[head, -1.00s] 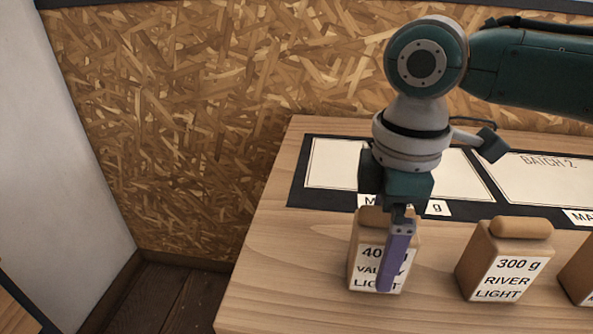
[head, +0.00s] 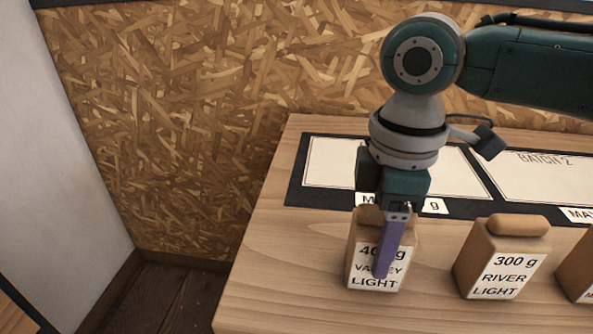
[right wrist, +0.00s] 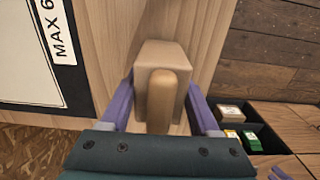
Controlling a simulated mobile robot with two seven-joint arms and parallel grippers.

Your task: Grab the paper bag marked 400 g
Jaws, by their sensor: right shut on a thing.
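The paper bag marked 400 g (head: 361,272) stands upright on the wooden table. Its label reads 400 g, VALLEY LIGHT, partly covered by a purple finger. My right gripper (head: 383,262) comes down over it from above and is shut on it. In the right wrist view, the bag (right wrist: 160,55) sits between the two purple fingers of the right gripper (right wrist: 160,106), one on each side. Small purple tips at the bottom right corner of that view look like my left gripper (right wrist: 280,173); their opening is unclear. The head view does not show it.
A bag marked 300 g, RIVER LIGHT (head: 502,262) stands to the right, with clear table between. Another bag (head: 577,268) is cut off at the right edge. A dark-framed mat (head: 300,190) lies behind. A dark crate (right wrist: 262,137) with small boxes shows in the wrist view.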

